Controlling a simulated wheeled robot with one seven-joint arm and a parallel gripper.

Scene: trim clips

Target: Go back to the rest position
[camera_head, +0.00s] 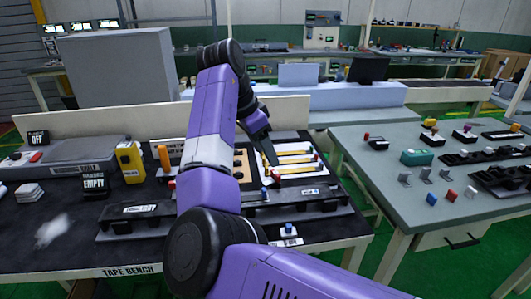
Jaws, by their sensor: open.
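My gripper (267,150) is at the end of my purple arm, which reaches forward over the dark tape bench (110,262). It points down towards a white board (300,172) with yellow and dark strips lying on it. A small red-tipped piece (276,176) shows just below the gripper. The fingertips are small and dark here, and I cannot tell whether they touch anything. Part of the bench is hidden behind my arm.
A yellow device (130,162), a dark "EMPTY" box (94,184) and a grey shelf unit (70,155) stand on the left of the bench. Long black holders lie along its front. A second grey table (400,200) with clips and small blocks stands at right, across a green floor gap.

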